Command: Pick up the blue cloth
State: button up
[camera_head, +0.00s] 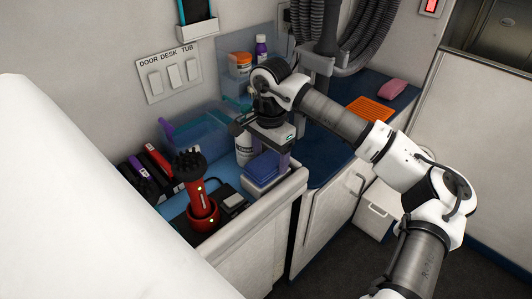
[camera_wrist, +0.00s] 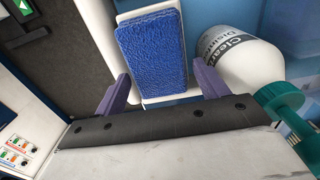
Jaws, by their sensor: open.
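The blue cloth (camera_head: 262,165) lies folded on top of a white box or stack (camera_head: 266,186) at the near right corner of the counter. In the wrist view the cloth (camera_wrist: 151,49) is a textured blue rectangle on a white support (camera_wrist: 157,88). My gripper (camera_wrist: 164,84) is open, with one purple-grey finger on each side of the cloth's near end. No grip on the cloth shows. In the head view my gripper (camera_head: 284,150) is just above and behind the cloth, and partly hides it.
A white spray bottle (camera_wrist: 243,64) labelled as cleaner stands close to the right finger; it also shows in the head view (camera_head: 243,146). A red clipper in its stand (camera_head: 201,200), a blue clear bin (camera_head: 196,133) and a raised counter edge (camera_head: 265,208) are nearby.

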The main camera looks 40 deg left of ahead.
aim_at(270, 159)
jog(key=shift+f, duration=0.3)
jog(key=c, duration=0.7)
jog(key=shift+r, duration=0.15)
jog(key=shift+c, duration=0.2)
notch_tip(270, 159, up, 20)
jog(key=b, duration=0.1)
